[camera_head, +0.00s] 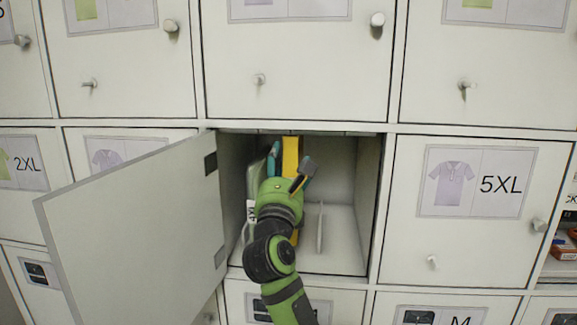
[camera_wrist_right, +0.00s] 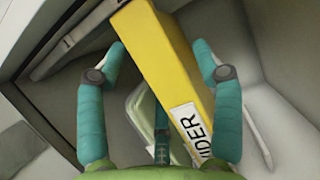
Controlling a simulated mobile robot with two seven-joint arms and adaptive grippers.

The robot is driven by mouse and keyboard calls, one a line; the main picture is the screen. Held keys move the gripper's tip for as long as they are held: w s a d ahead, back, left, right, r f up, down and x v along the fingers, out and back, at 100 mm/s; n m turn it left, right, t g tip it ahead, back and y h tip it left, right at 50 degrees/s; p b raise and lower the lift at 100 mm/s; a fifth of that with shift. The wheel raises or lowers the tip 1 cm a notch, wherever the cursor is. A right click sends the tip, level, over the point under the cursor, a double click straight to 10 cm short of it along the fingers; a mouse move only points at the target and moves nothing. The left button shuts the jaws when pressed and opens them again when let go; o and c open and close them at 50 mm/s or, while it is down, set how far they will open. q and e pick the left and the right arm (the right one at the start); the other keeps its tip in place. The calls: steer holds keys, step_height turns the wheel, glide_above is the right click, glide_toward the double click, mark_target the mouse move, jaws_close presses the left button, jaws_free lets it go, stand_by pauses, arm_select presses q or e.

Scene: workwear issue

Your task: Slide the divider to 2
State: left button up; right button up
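The yellow divider (camera_head: 290,150) stands upright inside an open locker compartment. My right gripper (camera_head: 290,164) reaches into the compartment, one teal finger on each side of the divider. No mark for position 2 can be seen. My left gripper is not in view.
The open door (camera_head: 130,230) swings out to the left of the compartment. A thin white upright plate (camera_head: 320,228) stands right of my gripper on the floor. A pale green item (camera_head: 253,180) is left of the divider.

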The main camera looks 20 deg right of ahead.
steer(key=v, duration=1.2)
stand_by(0.4)
